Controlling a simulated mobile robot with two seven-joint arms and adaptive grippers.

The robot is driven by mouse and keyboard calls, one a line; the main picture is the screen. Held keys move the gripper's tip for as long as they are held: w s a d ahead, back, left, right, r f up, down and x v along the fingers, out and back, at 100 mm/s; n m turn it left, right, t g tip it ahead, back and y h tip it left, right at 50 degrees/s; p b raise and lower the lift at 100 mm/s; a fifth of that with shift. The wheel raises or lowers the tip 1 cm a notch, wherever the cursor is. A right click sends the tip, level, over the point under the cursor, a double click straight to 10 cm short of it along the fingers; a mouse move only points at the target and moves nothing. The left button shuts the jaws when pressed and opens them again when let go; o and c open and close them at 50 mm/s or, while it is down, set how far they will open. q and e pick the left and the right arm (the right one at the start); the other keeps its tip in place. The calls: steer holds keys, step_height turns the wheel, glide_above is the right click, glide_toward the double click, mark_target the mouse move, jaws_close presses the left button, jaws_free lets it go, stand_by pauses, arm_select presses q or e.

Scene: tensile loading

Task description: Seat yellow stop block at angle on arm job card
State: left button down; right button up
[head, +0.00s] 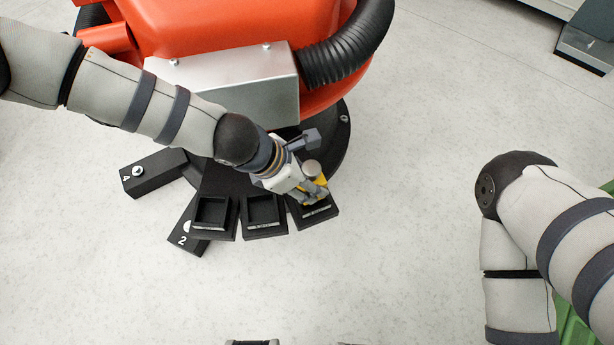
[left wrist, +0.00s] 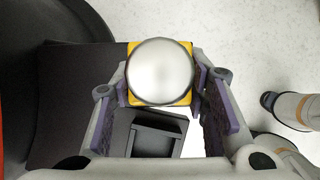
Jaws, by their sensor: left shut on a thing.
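The yellow stop block (head: 319,183) has a round silver knob on top. My left gripper (head: 314,190) is shut on it, over or in the rightmost black socket (head: 322,212) of the dark base. In the left wrist view the block (left wrist: 160,73) sits between the two purple-padded fingers, its yellow corners showing around the knob. The block's underside is hidden, so I cannot tell whether it touches the socket floor. My right arm shows at the right, but its gripper is out of view. I cannot make out a job card.
Two empty black sockets, the left one (head: 211,212) and the middle one (head: 263,211), stand beside the rightmost. Black bars marked 4 (head: 155,173) and 2 (head: 187,235) fan out left. A large orange machine (head: 220,30) with a black hose (head: 352,52) rises behind. The front floor is clear.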

arm_select(q)
steer(key=shift+f+b, duration=0.7)
steer(key=shift+f, duration=1)
stand_by(0.3)
steer(key=c, duration=0.8)
jaws_free()
steer(key=shift+c, duration=0.2)
steer(key=shift+f, duration=0.15)
steer(key=v, duration=1.2)
